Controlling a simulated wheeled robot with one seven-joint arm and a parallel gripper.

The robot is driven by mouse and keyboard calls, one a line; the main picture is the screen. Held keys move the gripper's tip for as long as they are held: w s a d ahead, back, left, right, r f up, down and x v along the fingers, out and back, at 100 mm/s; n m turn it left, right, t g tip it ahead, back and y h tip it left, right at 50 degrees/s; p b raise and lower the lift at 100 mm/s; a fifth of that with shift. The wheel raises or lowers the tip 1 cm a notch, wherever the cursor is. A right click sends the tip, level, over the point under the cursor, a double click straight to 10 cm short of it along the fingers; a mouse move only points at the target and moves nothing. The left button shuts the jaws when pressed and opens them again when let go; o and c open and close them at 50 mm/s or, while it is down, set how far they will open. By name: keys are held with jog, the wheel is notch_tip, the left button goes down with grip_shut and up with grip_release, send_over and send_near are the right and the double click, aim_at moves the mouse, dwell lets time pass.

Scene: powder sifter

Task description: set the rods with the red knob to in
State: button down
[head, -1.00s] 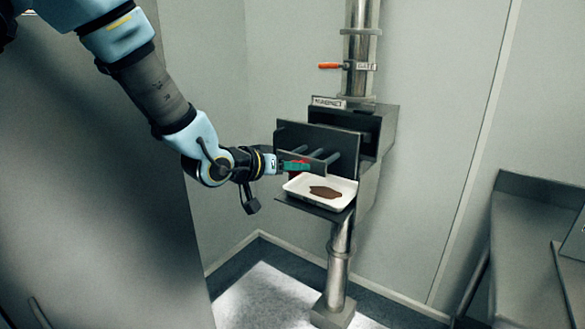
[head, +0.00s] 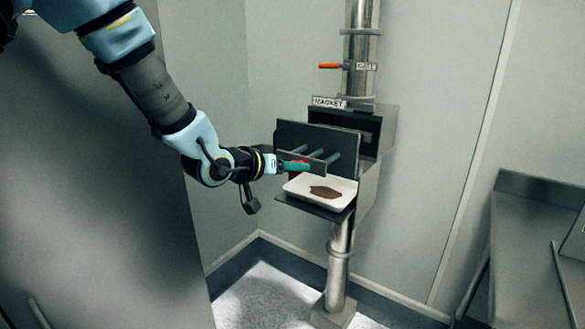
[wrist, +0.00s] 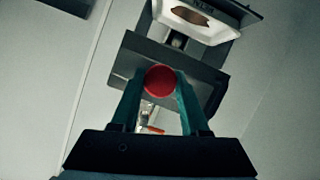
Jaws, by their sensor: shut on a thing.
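My gripper (head: 296,165) is shut on the red knob (wrist: 160,79), with one green finger on each side of it in the wrist view. In the head view the fingers cover most of the knob. The plate stands out in front of the housing, so a length of the rods shows. The housing carries a MAGNET label (head: 328,102).
A white tray (head: 345,205) with a brown powder patch sits on a shelf (head: 312,209) just below the rods. An orange-handled valve (head: 330,66) is on the pipe above. A metal counter (head: 530,230) stands at the right. A grey panel (head: 90,200) fills the left.

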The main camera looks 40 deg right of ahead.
aim_at(312, 154)
jog(key=shift+d, duration=0.1)
jog(key=d, duration=0.3)
jog(key=w+d, duration=0.1)
jog(key=d, duration=0.2)
jog(key=w+d+b, duration=0.1)
jog(key=d, duration=0.2)
jog(key=shift+w, duration=0.25)
jog(key=shift+c, duration=2)
grip_release()
jog(key=b+v, duration=0.1)
jog(key=v, duration=0.9)
jog(key=shift+a+r, duration=0.15)
jog(key=shift+a, duration=0.2)
